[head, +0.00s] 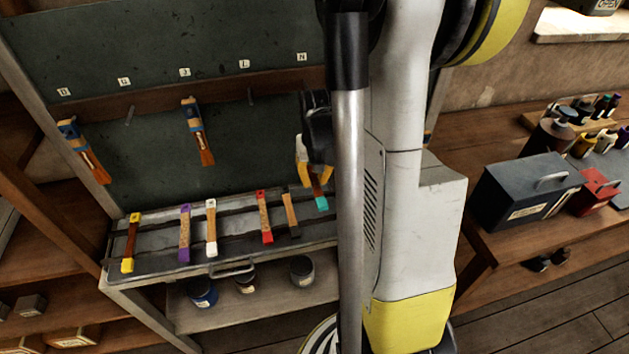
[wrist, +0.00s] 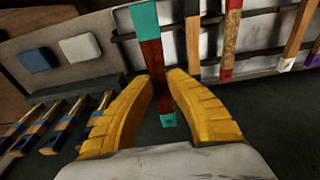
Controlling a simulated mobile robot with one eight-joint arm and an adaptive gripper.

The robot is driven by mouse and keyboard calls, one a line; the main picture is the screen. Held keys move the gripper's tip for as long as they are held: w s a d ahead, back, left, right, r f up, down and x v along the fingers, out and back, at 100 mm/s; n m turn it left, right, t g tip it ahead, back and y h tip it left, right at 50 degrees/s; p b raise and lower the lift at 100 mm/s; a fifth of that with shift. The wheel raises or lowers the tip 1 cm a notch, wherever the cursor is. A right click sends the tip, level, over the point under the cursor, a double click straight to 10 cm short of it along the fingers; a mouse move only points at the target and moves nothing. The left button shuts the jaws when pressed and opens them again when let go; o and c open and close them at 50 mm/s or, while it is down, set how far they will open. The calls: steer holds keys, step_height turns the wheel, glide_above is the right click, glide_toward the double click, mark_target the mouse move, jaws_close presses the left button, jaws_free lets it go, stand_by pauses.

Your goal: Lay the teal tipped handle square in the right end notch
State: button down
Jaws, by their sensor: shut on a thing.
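The teal tipped handle (wrist: 153,65) has a dark red-brown shaft and a teal block at each end. In the head view its near teal tip (head: 321,203) shows over the right part of the rack. My gripper (wrist: 163,76) has its yellow fingers shut on the shaft, one on each side. My gripper (head: 312,172) is partly hidden by my arm in the head view. The rack (head: 160,252) has two notched rails. In the wrist view the handle looks roughly in line with the other handles, slightly tilted. I cannot tell whether it touches the rails; the right end notch is not clear.
Handles tipped black (head: 291,215), red (head: 263,216), white (head: 211,228), purple (head: 185,233) and yellow (head: 131,242) lie across the rails to the left. Brushes (head: 197,131) hang on the board behind. Jars (head: 302,270) stand on the shelf below. A dark box (head: 525,190) sits on the right bench.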

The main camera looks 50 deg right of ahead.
step_height(320, 180, down, 2)
steer(key=shift+f+b, duration=0.1)
steer(key=shift+b, duration=1)
step_height(320, 180, down, 6)
steer(key=b, duration=0.4)
steer(key=shift+b, duration=0.35)
steer(key=shift+f+b, duration=0.4)
steer(key=shift+f+b, duration=0.55)
steer(key=c, duration=0.8)
jaws_free()
steer(key=shift+c, duration=0.2)
